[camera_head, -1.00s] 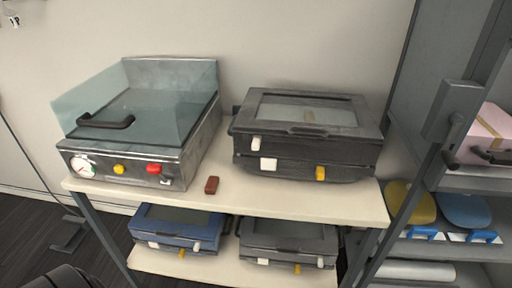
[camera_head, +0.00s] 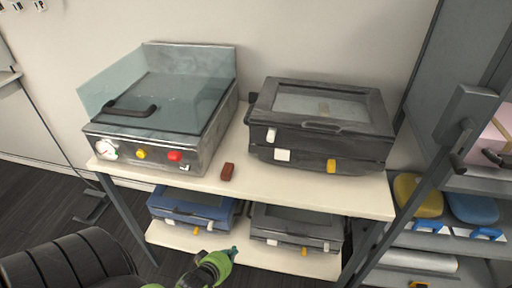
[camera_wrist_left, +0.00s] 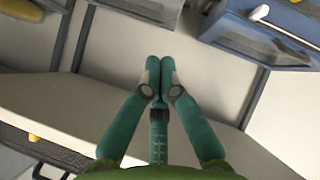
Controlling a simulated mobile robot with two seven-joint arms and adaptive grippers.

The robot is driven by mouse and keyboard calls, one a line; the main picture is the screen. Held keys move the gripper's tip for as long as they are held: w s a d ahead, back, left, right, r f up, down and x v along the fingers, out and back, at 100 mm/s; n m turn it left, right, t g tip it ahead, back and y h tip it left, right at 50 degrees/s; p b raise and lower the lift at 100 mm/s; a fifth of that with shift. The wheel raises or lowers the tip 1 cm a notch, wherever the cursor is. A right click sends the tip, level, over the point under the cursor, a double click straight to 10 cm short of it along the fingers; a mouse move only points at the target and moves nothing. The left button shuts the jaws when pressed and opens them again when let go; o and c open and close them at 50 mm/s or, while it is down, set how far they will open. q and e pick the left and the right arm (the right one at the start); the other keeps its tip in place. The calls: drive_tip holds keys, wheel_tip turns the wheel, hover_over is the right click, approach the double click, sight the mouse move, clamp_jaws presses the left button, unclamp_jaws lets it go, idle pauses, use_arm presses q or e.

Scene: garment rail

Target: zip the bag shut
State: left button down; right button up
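A dark grey, box-shaped bag (camera_head: 352,151) with a clear window in its lid sits on the table top, right of centre. A white tab and a yellow tab (camera_head: 331,166) show on its front. A blue bag (camera_head: 187,204) and another dark grey bag (camera_head: 285,224) of like shape lie on the lower shelf. My left gripper (camera_head: 234,251) is low in front of that shelf, apart from the bags. In the left wrist view its teal fingers (camera_wrist_left: 160,66) meet at the tips with nothing between them. My right gripper is out of view.
A machine with a glass cover (camera_head: 168,122) stands on the table (camera_head: 300,190) at left. A small red-brown block (camera_head: 227,172) lies near the table's front edge. At right, a rack holds a pink box and yellow and blue items (camera_head: 473,209).

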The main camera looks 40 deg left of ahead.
use_arm(q)
drive_tip(key=w+a+r+n+t, duration=0.1)
drive_tip(key=r, duration=0.4)
drive_tip(key=w+a+r+n+t+p, duration=0.1)
drive_tip(key=w+r, duration=0.1)
drive_tip(key=r, duration=0.4)
drive_tip(key=w+a+r+n+t+y, duration=0.1)
drive_tip(key=r+n, duration=0.1)
drive_tip(key=r, duration=0.4)
drive_tip(key=shift+w+a+r+t+p, duration=0.15)
drive_tip(key=shift+a+t+p, duration=0.15)
drive_tip(key=shift+a, duration=0.1)
wheel_tip(320, 180, up, 16)
drive_tip(key=n+t+p, duration=0.1)
drive_tip(key=n+t, duration=0.2)
drive_tip(key=n, duration=0.1)
drive_tip(key=p, duration=0.3)
approach(265, 130)
drive_tip(key=w+a, duration=0.2)
drive_tip(key=a, duration=0.2)
drive_tip(key=shift+w+d+f+y+p, duration=0.15)
drive_tip(key=shift+w+d+p, duration=0.15)
drive_tip(key=shift+w+d, duration=0.25)
drive_tip(key=shift+w+d+f+y+p, duration=0.15)
drive_tip(key=shift+w+d+p, duration=0.2)
drive_tip(key=shift+d, duration=0.3)
drive_tip(key=shift+w+d, duration=0.15)
drive_tip(key=shift+d, duration=0.35)
drive_tip(key=shift+w, duration=0.15)
